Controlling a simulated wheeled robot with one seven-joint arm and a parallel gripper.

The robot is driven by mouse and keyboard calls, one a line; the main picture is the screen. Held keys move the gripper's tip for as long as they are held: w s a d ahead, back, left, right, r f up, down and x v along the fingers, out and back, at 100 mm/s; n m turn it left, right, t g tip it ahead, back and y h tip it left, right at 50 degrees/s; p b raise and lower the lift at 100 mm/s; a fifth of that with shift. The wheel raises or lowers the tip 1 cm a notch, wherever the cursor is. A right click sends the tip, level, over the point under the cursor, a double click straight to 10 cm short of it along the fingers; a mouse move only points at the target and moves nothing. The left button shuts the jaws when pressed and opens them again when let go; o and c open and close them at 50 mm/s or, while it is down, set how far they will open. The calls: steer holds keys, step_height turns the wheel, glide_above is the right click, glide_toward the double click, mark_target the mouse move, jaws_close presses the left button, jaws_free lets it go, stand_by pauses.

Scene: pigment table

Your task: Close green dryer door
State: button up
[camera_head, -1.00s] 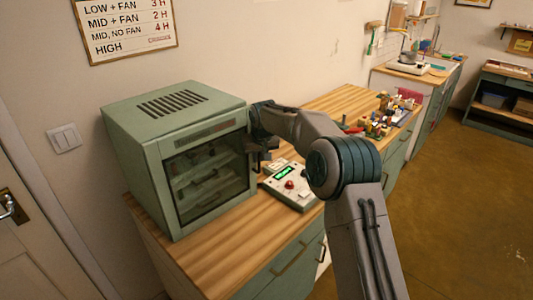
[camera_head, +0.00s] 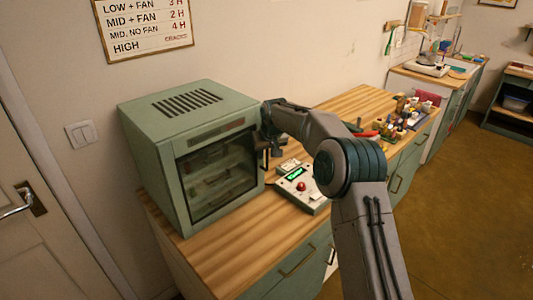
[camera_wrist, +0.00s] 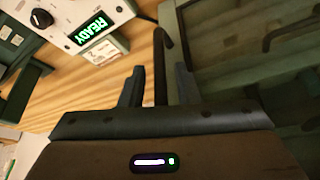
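The green dryer (camera_head: 150,150) stands on the wooden counter at the left of the head view. Its glass-fronted door (camera_head: 218,172) looks flush with the body, though a small gap cannot be ruled out. The dark door handle (camera_head: 265,158) is on the door's right side; in the wrist view the handle bar (camera_wrist: 160,60) stands between my two fingers. My gripper (camera_wrist: 158,88) is open, with a visible gap on each side of the bar. In the head view my gripper (camera_head: 268,142) is at the door's right edge, partly hidden by my arm.
A control box (camera_head: 300,188) with a red button and a lit green display lies right of the dryer; the display reads READY in the wrist view (camera_wrist: 91,28). Small bottles and jars (camera_head: 400,118) crowd the counter farther right. The front counter area (camera_head: 235,250) is clear.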

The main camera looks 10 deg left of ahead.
steer(key=shift+s+a+f, duration=0.1)
steer(key=shift+a+f, duration=0.05)
steer(key=shift+a, duration=0.05)
stand_by(0.3)
steer(key=b+v, duration=0.2)
steer(key=v, duration=1.2)
steer(key=shift+d+b, duration=0.15)
steer(key=shift+b, duration=0.15)
